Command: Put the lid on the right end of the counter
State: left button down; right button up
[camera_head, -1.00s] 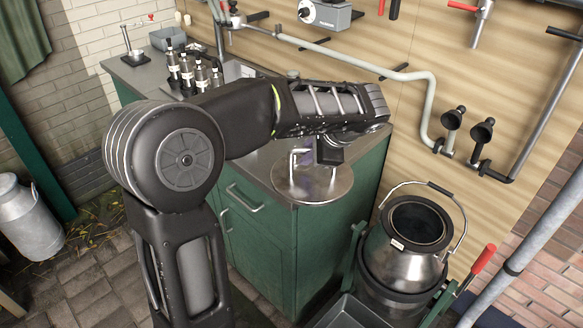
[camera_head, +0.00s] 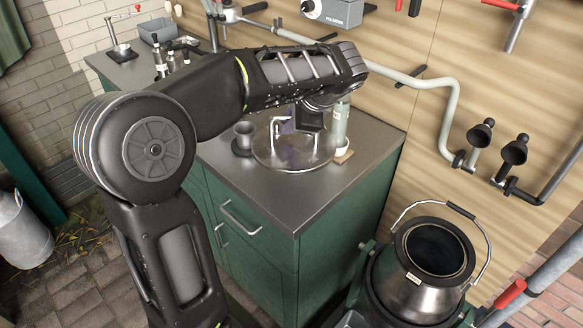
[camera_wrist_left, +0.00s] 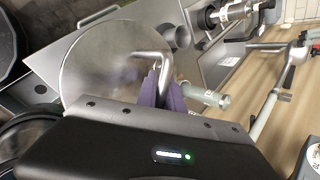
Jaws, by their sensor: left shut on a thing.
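The lid (camera_head: 268,157) is a round, shiny metal disc with a bent bar handle on top. It also shows in the left wrist view (camera_wrist_left: 95,65). My left gripper (camera_head: 296,130) is shut on the lid's handle from above; its purple fingers show in the left wrist view (camera_wrist_left: 163,92). The lid is level, over the grey metal top of the green counter (camera_head: 285,205), toward the back of its right part. I cannot tell whether it touches the top. My right gripper is not in view.
A dark cup (camera_head: 244,134) stands close left of the lid, and a grey-green bottle (camera_head: 340,125) close behind its right side. The counter top is bare in front of the lid. An open metal churn (camera_head: 425,275) stands right of the counter. Pipes run along the wooden wall.

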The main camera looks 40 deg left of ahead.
aim_at(290, 140)
pick_arm(q)
jog(key=shift+f, duration=2.65)
jog(key=shift+f, duration=1.9)
jog(key=c, duration=1.5)
grip_release()
jog(key=v, duration=1.2)
jog(key=shift+d+b, duration=0.1)
jog(key=shift+b, duration=0.25)
